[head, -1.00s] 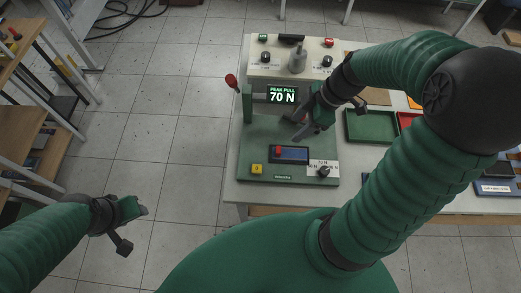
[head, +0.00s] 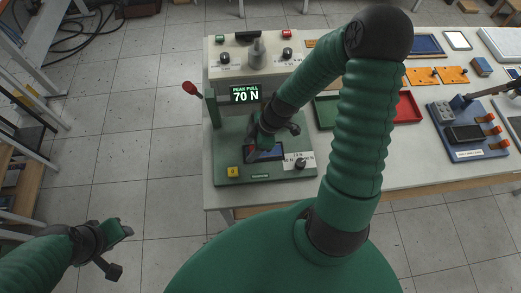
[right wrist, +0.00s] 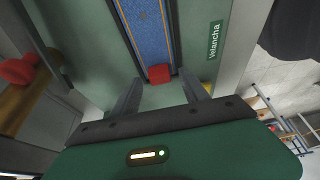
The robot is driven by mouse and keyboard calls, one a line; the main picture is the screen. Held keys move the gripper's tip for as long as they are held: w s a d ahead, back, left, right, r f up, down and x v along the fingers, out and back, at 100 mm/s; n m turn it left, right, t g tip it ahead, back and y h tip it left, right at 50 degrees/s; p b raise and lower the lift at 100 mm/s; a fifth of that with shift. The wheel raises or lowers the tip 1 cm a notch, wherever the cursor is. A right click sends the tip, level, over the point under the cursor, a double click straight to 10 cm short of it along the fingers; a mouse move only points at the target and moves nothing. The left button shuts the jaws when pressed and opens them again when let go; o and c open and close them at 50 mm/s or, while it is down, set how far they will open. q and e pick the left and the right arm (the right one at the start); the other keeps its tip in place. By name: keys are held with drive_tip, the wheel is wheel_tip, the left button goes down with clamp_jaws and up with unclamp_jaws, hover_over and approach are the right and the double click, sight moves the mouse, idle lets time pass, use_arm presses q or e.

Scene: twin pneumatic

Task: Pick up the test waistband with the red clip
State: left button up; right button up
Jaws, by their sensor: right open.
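The test waistband (right wrist: 150,30) is a blue strip with orange edge lines, lying in a recess of the green test stand (right wrist: 200,30). The red clip (right wrist: 159,74) sits at its near end. In the right wrist view my right gripper (right wrist: 161,78) is open, with one finger on each side of the clip and gaps between. In the head view the right gripper (head: 257,148) is over the stand and partly hides the waistband (head: 270,152). My left gripper (head: 128,230) is low at the left, away from the table; its jaws are too small to read.
A display reading 70 N (head: 245,94) stands behind the waistband. A lever with a red knob (head: 190,87) is at the stand's left. A yellow button (head: 233,172) and a dial (head: 300,163) flank the front. Green and red trays (head: 405,108) lie right.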

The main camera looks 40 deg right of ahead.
drive_tip(key=shift+d, duration=0.25)
drive_tip(key=shift+d+f, duration=0.1)
drive_tip(key=shift+d, duration=0.05)
drive_tip(key=shift+c, duration=0.8)
drive_tip(key=shift+s+a+r, duration=0.1)
drive_tip(key=shift+a+r, duration=0.1)
drive_tip(key=shift+a, duration=0.3)
clamp_jaws()
